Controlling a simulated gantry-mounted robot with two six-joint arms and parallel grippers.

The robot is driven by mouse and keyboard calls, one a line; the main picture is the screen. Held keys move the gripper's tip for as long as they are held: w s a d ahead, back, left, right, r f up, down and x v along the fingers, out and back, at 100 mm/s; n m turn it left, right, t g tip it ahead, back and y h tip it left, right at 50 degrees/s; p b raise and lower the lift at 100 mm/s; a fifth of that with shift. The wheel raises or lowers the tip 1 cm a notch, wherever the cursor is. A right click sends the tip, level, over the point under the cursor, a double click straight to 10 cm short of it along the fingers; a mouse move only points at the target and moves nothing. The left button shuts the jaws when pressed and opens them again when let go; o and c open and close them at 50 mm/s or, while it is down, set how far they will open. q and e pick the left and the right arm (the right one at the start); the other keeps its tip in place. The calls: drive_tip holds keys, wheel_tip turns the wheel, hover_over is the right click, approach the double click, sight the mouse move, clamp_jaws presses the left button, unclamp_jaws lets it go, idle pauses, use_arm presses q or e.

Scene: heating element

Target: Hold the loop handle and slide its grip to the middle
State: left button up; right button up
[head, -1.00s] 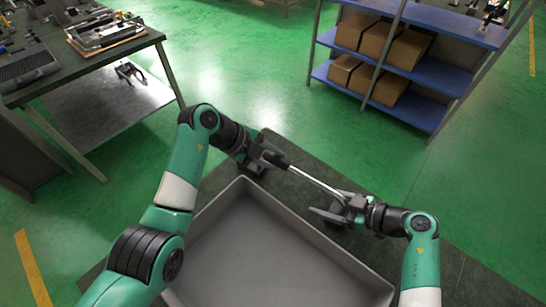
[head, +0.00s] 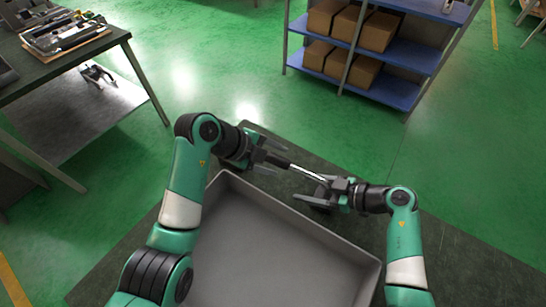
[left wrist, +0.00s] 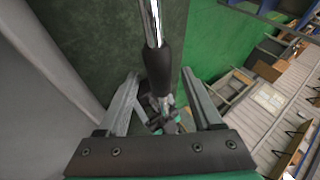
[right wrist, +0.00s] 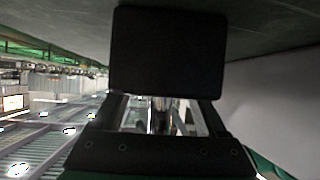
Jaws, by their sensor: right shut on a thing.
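The loop handle shows in the head view as a thin chrome rod (head: 310,174) running between my two grippers, with a dark grip (head: 278,161) at its left part. In the left wrist view the black grip (left wrist: 158,70) lies between the spread fingers of my left gripper (left wrist: 160,85), with chrome rod (left wrist: 152,22) beyond it. My left gripper (head: 270,157) is open around the grip. My right gripper (head: 325,189) is shut on the loop handle at its right end. In the right wrist view a black block (right wrist: 168,50) hides much of the handle.
A large grey open tray (head: 290,215) sits below and in front of the grippers on a dark table (head: 455,250). A workbench (head: 95,50) stands at the far left, and a blue shelf (head: 400,92) with cardboard boxes (head: 350,68) stands behind.

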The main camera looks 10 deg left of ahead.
use_arm(q)
drive_tip(key=shift+a+r, duration=0.1)
drive_tip(key=shift+a, duration=0.05)
use_arm(e)
drive_tip(key=shift+r, duration=0.1)
use_arm(q)
drive_tip(key=v, duration=1.2)
